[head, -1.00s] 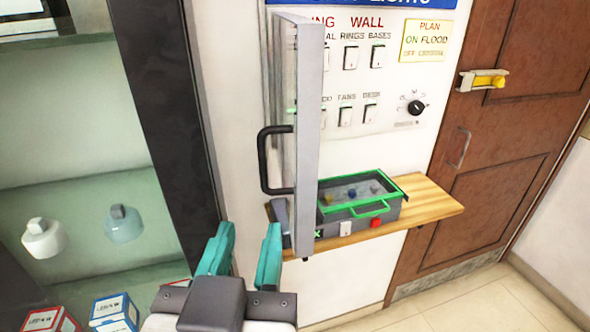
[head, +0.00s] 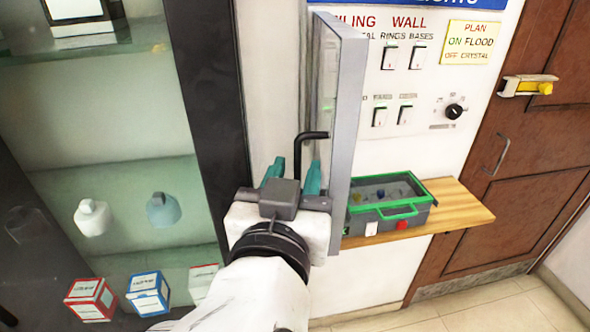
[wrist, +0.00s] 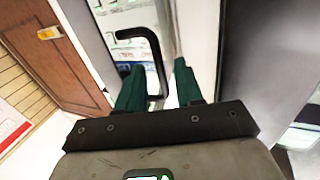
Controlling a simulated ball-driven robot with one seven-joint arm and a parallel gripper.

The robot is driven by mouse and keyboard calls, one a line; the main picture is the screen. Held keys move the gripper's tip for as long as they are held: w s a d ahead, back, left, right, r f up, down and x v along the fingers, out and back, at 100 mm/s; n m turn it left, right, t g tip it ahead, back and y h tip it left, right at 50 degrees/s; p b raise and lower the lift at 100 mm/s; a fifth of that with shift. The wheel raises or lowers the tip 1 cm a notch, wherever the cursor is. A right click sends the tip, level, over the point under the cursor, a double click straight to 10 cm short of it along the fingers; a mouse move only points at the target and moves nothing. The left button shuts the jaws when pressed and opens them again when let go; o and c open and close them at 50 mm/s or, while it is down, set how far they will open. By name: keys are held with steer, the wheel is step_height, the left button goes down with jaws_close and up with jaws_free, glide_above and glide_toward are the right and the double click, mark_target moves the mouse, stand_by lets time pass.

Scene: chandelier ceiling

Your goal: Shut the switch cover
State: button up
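The switch cover (head: 347,130) is a tall grey-framed clear panel standing open, swung out from the wall with its edge toward me. Its black bar handle (head: 298,155) is on the left side of the cover. My gripper (head: 292,172) is at the handle's lower part, fingers pointing to the wall. The fingers are apart, with a gap to the right of the bar. The handle's lower end is partly hidden in the head view.
The switch panel (head: 420,90) is on the wall behind the cover. A wooden shelf (head: 462,208) bears a grey case with a green rim (head: 390,213). A glass cabinet with a dark frame (head: 205,90) stands left. A brown door (head: 520,150) is at right.

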jaws_close()
stand_by(0.3)
stand_by(1.2)
